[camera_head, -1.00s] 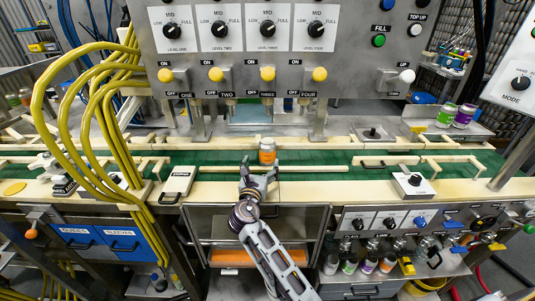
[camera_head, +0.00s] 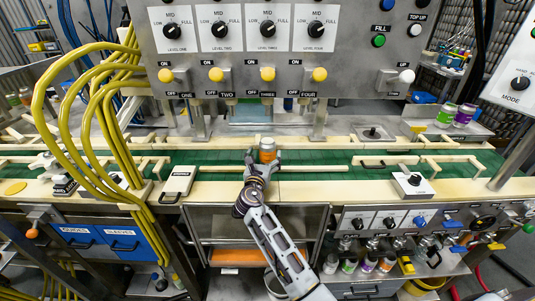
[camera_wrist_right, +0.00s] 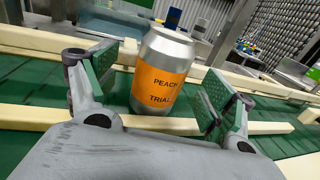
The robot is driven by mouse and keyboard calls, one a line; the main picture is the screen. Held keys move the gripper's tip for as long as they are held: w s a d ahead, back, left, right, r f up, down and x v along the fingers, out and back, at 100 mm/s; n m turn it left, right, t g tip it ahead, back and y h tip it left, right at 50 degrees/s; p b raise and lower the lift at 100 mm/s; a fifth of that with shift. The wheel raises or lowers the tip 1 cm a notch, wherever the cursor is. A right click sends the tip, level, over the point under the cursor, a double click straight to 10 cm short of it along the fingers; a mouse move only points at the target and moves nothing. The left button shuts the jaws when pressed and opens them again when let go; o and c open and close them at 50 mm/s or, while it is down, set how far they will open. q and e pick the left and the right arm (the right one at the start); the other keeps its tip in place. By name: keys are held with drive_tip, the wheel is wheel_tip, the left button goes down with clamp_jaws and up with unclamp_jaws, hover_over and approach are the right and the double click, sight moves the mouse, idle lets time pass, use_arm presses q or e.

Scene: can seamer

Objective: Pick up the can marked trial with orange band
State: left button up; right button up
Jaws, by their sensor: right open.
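The can with the orange band (camera_head: 267,150) stands upright on the green conveyor (camera_head: 330,173). In the right wrist view the can (camera_wrist_right: 163,75) reads "PEACH TRIAL" on its orange band. My right gripper (camera_head: 262,161) is at the near side of the can. In the right wrist view its open fingers (camera_wrist_right: 158,100) are on either side of the can, with gaps showing at both sides. My left gripper is not in view.
Cream guide rails (camera_head: 315,168) run along the conveyor. The panel with yellow switches (camera_head: 267,74) and filler nozzles hangs above and behind the can. Yellow hoses (camera_head: 95,120) stand at the left. Green and purple cans (camera_head: 446,115) stand at the back right.

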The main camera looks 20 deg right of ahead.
drive_tip(key=shift+x, duration=2.4)
drive_tip(key=shift+s+d, duration=0.1)
drive_tip(key=shift+d, duration=0.05)
drive_tip(key=c, duration=1.4)
